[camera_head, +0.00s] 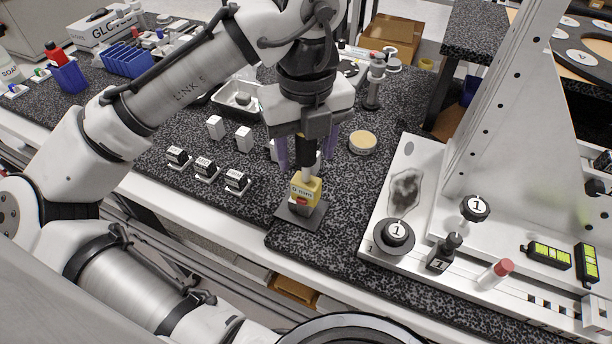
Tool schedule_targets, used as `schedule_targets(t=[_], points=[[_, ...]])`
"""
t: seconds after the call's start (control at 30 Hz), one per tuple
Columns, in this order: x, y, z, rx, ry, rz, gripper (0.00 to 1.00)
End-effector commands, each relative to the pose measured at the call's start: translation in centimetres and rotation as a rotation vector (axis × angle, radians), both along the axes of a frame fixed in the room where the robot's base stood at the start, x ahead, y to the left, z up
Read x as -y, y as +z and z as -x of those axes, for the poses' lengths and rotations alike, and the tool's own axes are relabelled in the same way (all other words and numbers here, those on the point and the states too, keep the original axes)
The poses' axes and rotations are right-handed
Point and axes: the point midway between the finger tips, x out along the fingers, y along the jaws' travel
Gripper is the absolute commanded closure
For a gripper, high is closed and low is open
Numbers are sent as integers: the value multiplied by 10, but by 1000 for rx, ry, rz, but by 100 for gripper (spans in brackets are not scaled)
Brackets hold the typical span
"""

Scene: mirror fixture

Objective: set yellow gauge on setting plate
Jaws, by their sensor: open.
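The yellow gauge (306,189) stands on the dark square setting plate (301,216) near the front edge of the counter. It has a white label with dark print and a red patch low on its front. A black and light-grey stem rises from its top. My gripper (308,162) points down over the gauge, with its two purple fingers apart on either side of the stem. The fingers do not appear to touch the stem. The exact contact between the gauge's underside and the plate is hard to see.
A white fixture base (430,270) with an upright panel stands to the right, bearing black knobs and a red-capped pin (496,273). Several small black-and-white blocks (206,167) sit to the left. A round tan disc (362,142) lies behind. Speckled counter between plate and fixture is clear.

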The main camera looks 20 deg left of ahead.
Motion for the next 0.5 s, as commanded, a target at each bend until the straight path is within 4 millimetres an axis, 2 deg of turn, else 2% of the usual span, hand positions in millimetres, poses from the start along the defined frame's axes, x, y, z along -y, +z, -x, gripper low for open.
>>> schedule_targets(t=[0.17, 0.5], points=[[0, 29, 0, 3, 1, -3, 47], [0, 101, 0, 2, 3, -3, 47]])
